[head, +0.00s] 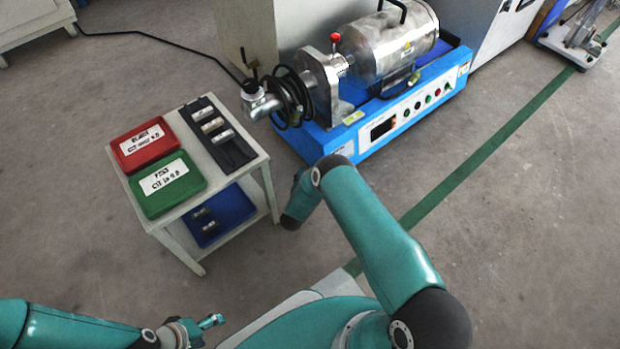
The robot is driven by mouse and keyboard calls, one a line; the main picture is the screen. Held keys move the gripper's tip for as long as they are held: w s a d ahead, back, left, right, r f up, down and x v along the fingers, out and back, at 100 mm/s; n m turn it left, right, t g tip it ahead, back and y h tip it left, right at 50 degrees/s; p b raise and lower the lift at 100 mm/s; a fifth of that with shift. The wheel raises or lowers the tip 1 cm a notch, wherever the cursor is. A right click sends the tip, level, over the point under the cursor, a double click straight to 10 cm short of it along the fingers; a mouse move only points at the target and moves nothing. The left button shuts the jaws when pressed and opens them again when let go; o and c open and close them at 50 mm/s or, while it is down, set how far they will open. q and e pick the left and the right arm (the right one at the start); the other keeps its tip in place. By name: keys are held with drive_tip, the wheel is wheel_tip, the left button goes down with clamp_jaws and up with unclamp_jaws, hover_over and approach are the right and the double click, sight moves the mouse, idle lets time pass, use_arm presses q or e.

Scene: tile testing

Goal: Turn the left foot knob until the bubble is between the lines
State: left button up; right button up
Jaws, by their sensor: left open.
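A blue-based test machine (345,147) with a steel drum (393,42) stands on the floor at the upper middle. I cannot make out a foot knob under it. A small yellowish piece (353,118) lies on the base's front left top; it is too small to tell whether it is a level, and no bubble or lines can be read. My left gripper (209,322) is at the bottom left, open and empty, far from the machine. My right arm reaches up to just in front of the machine's left end; its gripper cannot be seen.
A white two-level cart (184,212) stands left of the machine, with a red tray (128,160), a green tray (155,206) and a black holder (238,150) on top. A blue bin (238,205) is below.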

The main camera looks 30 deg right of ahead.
drive_tip(key=c, duration=1.1)
drive_tip(key=shift+w+a+m+g+h, duration=0.1)
drive_tip(key=shift+m+g+h, duration=0.4)
drive_tip(key=shift+m+g, duration=0.3)
drive_tip(key=o, duration=1.1)
drive_tip(key=v, duration=1.2)
drive_tip(key=shift+f, duration=0.15)
